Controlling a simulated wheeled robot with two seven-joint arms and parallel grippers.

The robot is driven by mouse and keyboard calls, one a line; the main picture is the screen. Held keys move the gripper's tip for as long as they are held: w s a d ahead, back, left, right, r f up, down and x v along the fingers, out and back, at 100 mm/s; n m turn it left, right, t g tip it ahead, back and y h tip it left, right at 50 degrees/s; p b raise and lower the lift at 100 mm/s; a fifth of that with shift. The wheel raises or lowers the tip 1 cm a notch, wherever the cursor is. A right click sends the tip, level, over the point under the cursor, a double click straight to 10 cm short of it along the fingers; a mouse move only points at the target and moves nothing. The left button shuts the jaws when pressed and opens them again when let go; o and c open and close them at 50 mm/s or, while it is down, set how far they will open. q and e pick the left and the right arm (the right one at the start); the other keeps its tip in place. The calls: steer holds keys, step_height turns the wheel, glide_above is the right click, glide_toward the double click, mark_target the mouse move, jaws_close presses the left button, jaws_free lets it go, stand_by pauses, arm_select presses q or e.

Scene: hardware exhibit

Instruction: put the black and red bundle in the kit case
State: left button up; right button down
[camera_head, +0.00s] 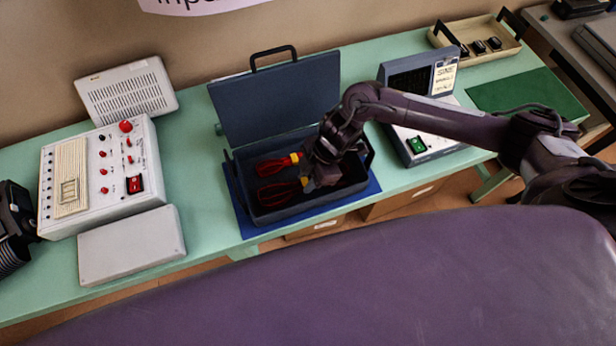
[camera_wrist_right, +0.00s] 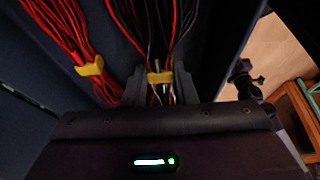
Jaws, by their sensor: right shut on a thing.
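The kit case (camera_head: 262,217) is an open dark blue-grey box with its lid raised, standing on a blue mat. The black and red bundle (camera_head: 275,191), tied with a yellow band, is inside the case outline on the near side. It also shows in the right wrist view (camera_wrist_right: 158,40). My right gripper (camera_head: 315,180) is shut on it near the yellow band, low in the case. Whether the bundle touches the case floor I cannot tell. A red bundle (camera_head: 272,166) with a yellow band lies beside it, farther back.
A white control panel (camera_head: 115,175) and a grey box (camera_head: 130,247) stand left of the case. A grey instrument (camera_head: 447,77) stands right of it, behind my right arm. The raised lid (camera_head: 275,95) bounds the case at the back. A tray (camera_head: 500,50) stands far right.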

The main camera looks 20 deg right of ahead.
steer(key=shift+f, duration=0.35)
steer(key=shift+f, duration=0.15)
steer(key=c, duration=1.2)
jaws_free()
steer(key=shift+o, duration=0.2)
steer(key=shift+r, duration=0.3)
steer(key=b+v, duration=0.1)
steer(key=v, duration=1)
steer(key=shift+d+r, duration=0.2)
steer(key=shift+r, duration=0.15)
